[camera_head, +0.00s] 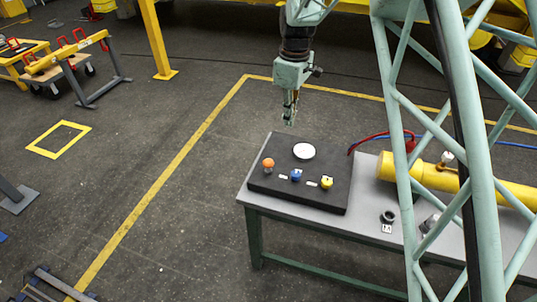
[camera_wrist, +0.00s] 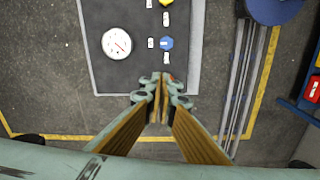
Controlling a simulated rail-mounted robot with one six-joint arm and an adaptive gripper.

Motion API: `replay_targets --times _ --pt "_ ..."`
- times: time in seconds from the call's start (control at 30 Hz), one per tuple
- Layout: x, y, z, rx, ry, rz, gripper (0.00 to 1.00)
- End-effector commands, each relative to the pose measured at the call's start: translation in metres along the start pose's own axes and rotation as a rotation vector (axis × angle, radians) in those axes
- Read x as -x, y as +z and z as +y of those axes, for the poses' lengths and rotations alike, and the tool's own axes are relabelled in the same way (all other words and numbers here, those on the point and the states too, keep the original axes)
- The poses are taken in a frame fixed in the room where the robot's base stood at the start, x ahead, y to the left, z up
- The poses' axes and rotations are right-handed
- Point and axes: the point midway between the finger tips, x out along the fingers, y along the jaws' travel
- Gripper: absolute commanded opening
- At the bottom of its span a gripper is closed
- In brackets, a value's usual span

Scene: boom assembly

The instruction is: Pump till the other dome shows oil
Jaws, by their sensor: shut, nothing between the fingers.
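My gripper (camera_head: 289,120) is shut and empty, pointing down above the far edge of a black panel (camera_head: 322,199) on the table. The wrist view shows its fingers closed together (camera_wrist: 163,88). On the panel are a white round gauge (camera_head: 304,151), an orange ball (camera_head: 268,163), a blue knob (camera_head: 296,175) and a yellow knob (camera_head: 327,182). The gauge (camera_wrist: 116,43) and blue knob (camera_wrist: 166,43) also show in the wrist view. My gripper touches none of these. I cannot tell which parts are the domes, and no oil is visible.
A yellow cylinder (camera_head: 425,173) with a white-topped fitting (camera_head: 447,158) lies on the grey table (camera_head: 362,225), partly behind my lattice structure. A black ring (camera_head: 387,217) stands near the front edge.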

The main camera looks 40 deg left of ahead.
Motion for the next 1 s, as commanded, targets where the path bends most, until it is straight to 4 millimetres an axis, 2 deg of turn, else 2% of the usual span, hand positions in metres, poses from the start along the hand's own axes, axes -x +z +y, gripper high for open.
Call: replay_targets --times 0.03,0.2,0.4,1.0 --pt "-0.01 -0.013 -0.005 0.027 -0.007 -0.004 0.0" --pt "-0.034 -0.044 -0.015 0.102 -0.022 -0.011 0.0" --pt "-0.049 -0.064 -0.023 0.149 -0.031 -0.016 0.0" --pt "-0.056 -0.067 -0.024 0.158 -0.033 -0.017 0.0"
